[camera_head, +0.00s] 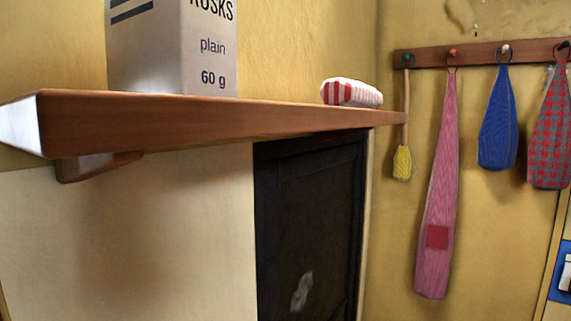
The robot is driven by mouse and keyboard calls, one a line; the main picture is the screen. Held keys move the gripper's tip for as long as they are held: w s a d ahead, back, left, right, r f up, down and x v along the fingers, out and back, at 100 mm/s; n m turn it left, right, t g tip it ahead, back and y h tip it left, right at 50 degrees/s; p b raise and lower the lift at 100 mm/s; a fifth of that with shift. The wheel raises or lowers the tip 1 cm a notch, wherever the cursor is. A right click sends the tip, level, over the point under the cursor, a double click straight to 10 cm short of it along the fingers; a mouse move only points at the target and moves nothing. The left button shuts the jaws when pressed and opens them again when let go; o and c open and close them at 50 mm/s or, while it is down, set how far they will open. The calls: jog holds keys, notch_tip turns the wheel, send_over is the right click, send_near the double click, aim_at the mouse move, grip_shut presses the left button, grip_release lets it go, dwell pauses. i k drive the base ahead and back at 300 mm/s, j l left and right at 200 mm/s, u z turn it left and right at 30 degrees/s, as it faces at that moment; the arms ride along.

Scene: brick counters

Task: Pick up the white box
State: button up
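A white box (172,62) stands upright at the left of a brown wooden shelf (210,122). Its front reads "RUSKS plain 60 g", and its top is cut off by the upper edge of the view. My gripper is not in view.
A small red and white striped item (352,93) lies further right on the shelf, with bare shelf between it and the box. A dark panel (308,225) is below. On the right wall, a peg rail (430,59) holds several hanging cloths and a yellow-headed brush (402,163).

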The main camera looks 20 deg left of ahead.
aim_at(174, 48)
jog(key=j+u, duration=0.1)
jog(key=u, duration=1.75)
